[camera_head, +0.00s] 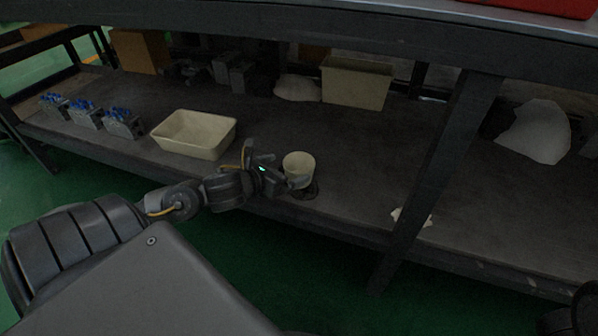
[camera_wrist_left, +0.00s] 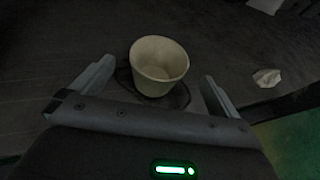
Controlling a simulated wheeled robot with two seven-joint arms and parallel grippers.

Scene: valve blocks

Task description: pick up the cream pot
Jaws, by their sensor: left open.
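The cream pot (camera_head: 299,164) stands upright on the dark lower shelf of the bench, near its front edge. A dark round ring or base shows around its foot. In the left wrist view the pot (camera_wrist_left: 158,66) lies ahead, between the lines of my two fingers, with its open top showing. My left gripper (camera_head: 285,178) is at the pot's left side in the head view. My left gripper (camera_wrist_left: 152,85) is open, with a finger to each side of the pot; I cannot tell whether either finger touches it. My right gripper does not clearly show.
A cream tray (camera_head: 194,153) stands left of the pot, and several valve blocks (camera_head: 122,124) with blue tops sit further left. A slanted dark bench leg (camera_head: 440,165) stands to the right. A crumpled white scrap (camera_head: 411,217) lies near it. The bench top hangs above the shelf.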

